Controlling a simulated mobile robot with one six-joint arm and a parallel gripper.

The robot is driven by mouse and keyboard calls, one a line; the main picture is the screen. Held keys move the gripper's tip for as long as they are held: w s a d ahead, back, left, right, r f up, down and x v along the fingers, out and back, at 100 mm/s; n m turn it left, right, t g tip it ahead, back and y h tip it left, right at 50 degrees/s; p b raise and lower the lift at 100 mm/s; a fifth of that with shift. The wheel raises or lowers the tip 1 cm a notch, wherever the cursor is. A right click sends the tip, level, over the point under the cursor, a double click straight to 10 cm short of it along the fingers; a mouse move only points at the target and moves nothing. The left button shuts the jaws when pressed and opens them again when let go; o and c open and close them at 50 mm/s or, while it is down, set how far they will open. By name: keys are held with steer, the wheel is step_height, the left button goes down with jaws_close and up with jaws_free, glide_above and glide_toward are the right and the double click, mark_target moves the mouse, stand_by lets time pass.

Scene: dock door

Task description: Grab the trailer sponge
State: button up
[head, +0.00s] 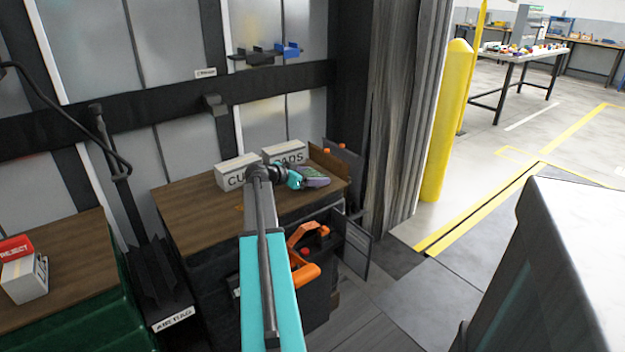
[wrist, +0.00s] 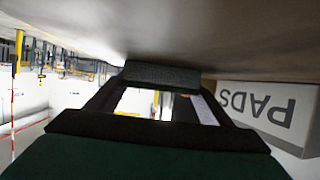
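My gripper (head: 312,177) is low over the right part of the brown bench top (head: 195,210), close to the PADS box (head: 285,151). In the wrist view its two dark fingers stand apart, with a gap between them. A dark grey-green block (wrist: 162,75), perhaps the sponge, spans between the fingertips close to the bench surface. Its ends appear to meet the fingertips, but I cannot tell whether they grip it. In the head view I cannot make out the sponge apart from the gripper. The PADS box (wrist: 270,112) also shows to the right in the wrist view.
A second white box (head: 236,171) stands left of the PADS box. A low brown panel (head: 328,163) edges the bench's right end. Orange-handled tools (head: 305,260) hang at the bench front. A yellow post (head: 447,125) stands right; open floor lies beyond.

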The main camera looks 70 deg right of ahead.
mark_target(313, 174)
steer(key=c, duration=0.3)
steer(key=shift+r, duration=0.8)
step_height(313, 174, up, 2)
steer(key=s+a, duration=0.3)
steer(key=a, duration=0.1)
steer(key=s+a+r, duration=0.1)
steer(key=s+a, duration=0.2)
steer(key=s, duration=0.1)
steer(key=s+a, duration=0.4)
steer(key=shift+a+r, duration=0.2)
steer(key=shift+a, duration=0.15)
stand_by(0.3)
